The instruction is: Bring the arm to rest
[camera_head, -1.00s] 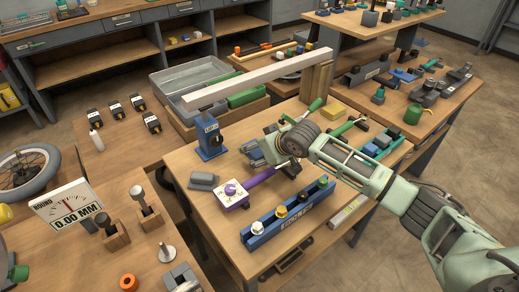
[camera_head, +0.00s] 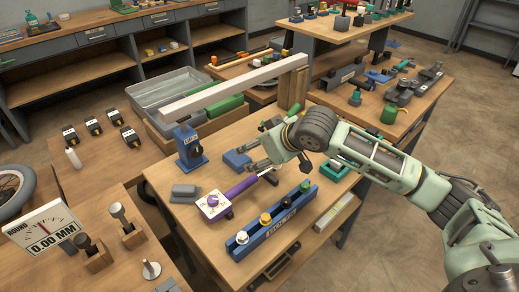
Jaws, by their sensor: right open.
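My right arm (camera_head: 380,163) comes in from the right, over the near wooden table. Its gripper (camera_head: 250,156) is open, with the fingers pointing left above the table. No object shows between the fingers. A purple tool with a square head (camera_head: 213,204) lies on the table just below and in front of the gripper. Its far end is close under the fingers, and I cannot tell whether they touch. My left gripper is not in view.
A blue rack (camera_head: 272,224) with several coloured knobs lies in front of the arm. A blue stand (camera_head: 188,148) is left of the gripper. A long pale beam (camera_head: 235,86) spans behind. A gauge sign (camera_head: 44,229) stands at left. Floor at right is clear.

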